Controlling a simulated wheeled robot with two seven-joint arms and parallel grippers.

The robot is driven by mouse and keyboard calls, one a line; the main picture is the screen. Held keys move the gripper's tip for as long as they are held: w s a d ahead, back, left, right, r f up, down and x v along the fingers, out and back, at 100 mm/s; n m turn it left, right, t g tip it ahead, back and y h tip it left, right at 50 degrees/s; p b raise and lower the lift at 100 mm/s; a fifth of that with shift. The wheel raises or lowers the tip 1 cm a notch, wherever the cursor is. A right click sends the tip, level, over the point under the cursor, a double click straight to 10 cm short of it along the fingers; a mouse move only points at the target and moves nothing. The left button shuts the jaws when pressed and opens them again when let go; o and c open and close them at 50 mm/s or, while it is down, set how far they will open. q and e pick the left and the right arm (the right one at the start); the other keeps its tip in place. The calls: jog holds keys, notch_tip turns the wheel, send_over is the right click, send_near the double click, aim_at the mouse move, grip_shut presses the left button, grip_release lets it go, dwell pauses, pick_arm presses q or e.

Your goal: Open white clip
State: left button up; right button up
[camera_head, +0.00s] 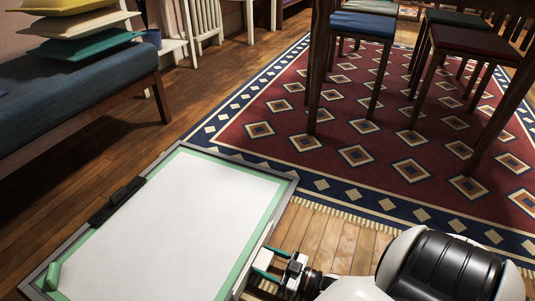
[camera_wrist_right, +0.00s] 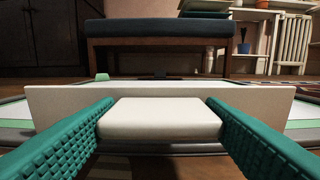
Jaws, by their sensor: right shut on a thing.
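The white clip (camera_head: 258,245) sits along the right edge of a flat board (camera_head: 175,230) with a white face, green border and grey frame. In the right wrist view the clip has a wide white bar (camera_wrist_right: 160,97) and a thick tab (camera_wrist_right: 160,117) in front of it. My right gripper (camera_head: 263,262) has its green fingers on both sides of this tab and is shut on it; the fingers also show in the right wrist view (camera_wrist_right: 160,128). The clip's underside is hidden. My left gripper is not in view.
A black clip (camera_head: 117,200) sits on the board's left edge and a green piece (camera_head: 53,275) at its lower left corner. A blue bench (camera_head: 70,100) with cushions stands at the left. Chairs (camera_head: 470,45) stand on a patterned rug (camera_head: 370,150) beyond. Wood floor surrounds the board.

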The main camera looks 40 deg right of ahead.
jog(key=shift+w, duration=0.1)
dwell(0.3)
jog(key=o, duration=1)
jog(key=p+v, duration=0.3)
jog(key=v, duration=0.7)
jog(key=shift+s+d+f, duration=0.1)
jog(key=shift+s+d, duration=0.1)
jog(key=shift+s, duration=0.15)
jog(key=shift+s+d, duration=0.25)
jog(key=shift+s, duration=0.3)
